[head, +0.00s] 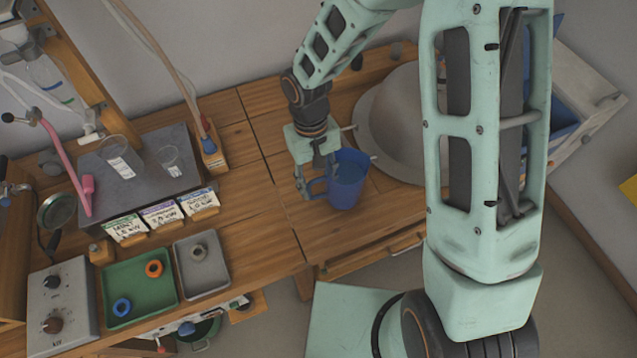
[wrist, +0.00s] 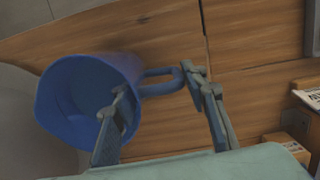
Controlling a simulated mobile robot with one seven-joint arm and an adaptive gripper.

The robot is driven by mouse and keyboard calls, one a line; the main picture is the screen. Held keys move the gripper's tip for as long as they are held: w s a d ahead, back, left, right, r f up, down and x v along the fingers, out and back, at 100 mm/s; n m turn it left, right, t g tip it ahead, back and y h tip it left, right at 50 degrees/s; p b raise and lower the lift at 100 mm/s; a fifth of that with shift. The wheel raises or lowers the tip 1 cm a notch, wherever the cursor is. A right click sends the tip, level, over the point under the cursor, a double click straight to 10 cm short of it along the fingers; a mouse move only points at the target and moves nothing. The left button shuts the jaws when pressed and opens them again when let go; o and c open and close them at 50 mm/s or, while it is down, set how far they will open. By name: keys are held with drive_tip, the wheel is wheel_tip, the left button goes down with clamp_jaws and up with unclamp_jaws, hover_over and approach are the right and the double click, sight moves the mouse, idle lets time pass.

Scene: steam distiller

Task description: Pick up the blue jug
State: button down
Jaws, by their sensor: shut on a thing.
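The blue jug (head: 348,182) stands at the right part of the wooden bench, its handle facing left toward my gripper. In the wrist view the jug (wrist: 78,100) is at the left, its open mouth toward the camera and its handle reaching right between the fingers. My gripper (head: 318,184) is at the handle, pointing down. In the wrist view my gripper (wrist: 163,97) has one finger over the jug's rim side and the other at the handle's outer end. It is shut on the handle. Whether the jug's base touches the bench is hard to tell.
A large grey metal dome (head: 395,115) stands just behind and right of the jug. A green tray (head: 140,290) with an orange and a blue ring and a grey tray (head: 203,275) lie at the left. Labelled packets (head: 160,214) stand behind them. Bench left of the jug is clear.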

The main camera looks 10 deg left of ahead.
drive_tip(key=shift+w+r, duration=0.1)
drive_tip(key=shift+r, duration=0.65)
drive_tip(key=d+r, duration=1)
drive_tip(key=d, duration=0.4)
drive_tip(key=shift+s+r+b, duration=0.25)
drive_tip(key=shift+s+b, duration=0.15)
drive_tip(key=shift+s, duration=0.05)
drive_tip(key=c, duration=1.9)
unclamp_jaws()
clamp_jaws()
